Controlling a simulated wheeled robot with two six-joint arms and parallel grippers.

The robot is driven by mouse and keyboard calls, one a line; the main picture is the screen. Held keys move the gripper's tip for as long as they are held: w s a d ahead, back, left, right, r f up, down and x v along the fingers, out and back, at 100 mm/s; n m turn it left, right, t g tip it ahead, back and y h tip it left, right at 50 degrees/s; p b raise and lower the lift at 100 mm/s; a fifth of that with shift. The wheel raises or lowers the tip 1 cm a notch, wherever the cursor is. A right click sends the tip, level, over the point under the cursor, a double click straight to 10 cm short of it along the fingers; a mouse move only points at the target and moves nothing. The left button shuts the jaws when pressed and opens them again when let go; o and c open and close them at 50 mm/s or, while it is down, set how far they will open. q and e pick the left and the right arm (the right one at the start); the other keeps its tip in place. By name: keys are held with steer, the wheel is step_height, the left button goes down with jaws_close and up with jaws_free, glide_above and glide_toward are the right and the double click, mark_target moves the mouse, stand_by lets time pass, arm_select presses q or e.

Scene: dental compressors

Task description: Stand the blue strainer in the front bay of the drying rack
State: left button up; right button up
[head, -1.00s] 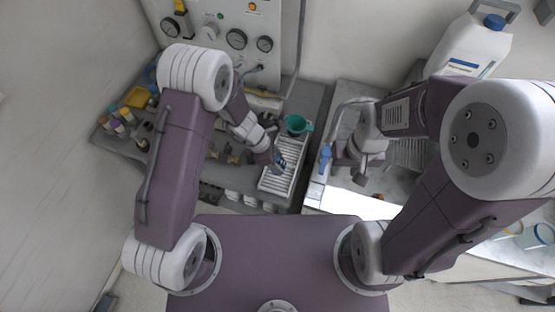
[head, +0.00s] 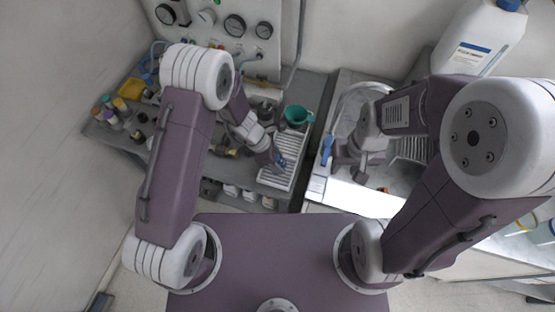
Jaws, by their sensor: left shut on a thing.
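My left gripper (head: 274,162) is shut on a small blue thing (head: 281,159), which looks like the blue strainer; the gripper and arm hide much of it. It is at the white slatted drying rack (head: 274,180), over its left part. I cannot tell whether the strainer touches the rack or which bay it is in. A green cup-shaped strainer or funnel (head: 297,115) is at the far end of the rack. My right gripper (head: 360,174) is over the sink area at the right, and its jaws are too small to read.
A blue upright item (head: 327,148) stands on the sink's left edge, right of the rack. Several small coloured-top bottles (head: 112,118) and a yellow tray (head: 132,88) are on the left counter. A gauge panel (head: 235,25) and a large white canister (head: 482,40) stand behind.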

arm_select(q)
steer(key=shift+f+b, duration=1.15)
steer(key=shift+f, duration=0.15)
steer(key=o, duration=1.5)
steer(key=c, duration=0.3)
steer(key=shift+c, duration=0.2)
steer(key=shift+r, duration=0.15)
step_height(320, 180, up, 8)
steer(key=p, duration=0.7)
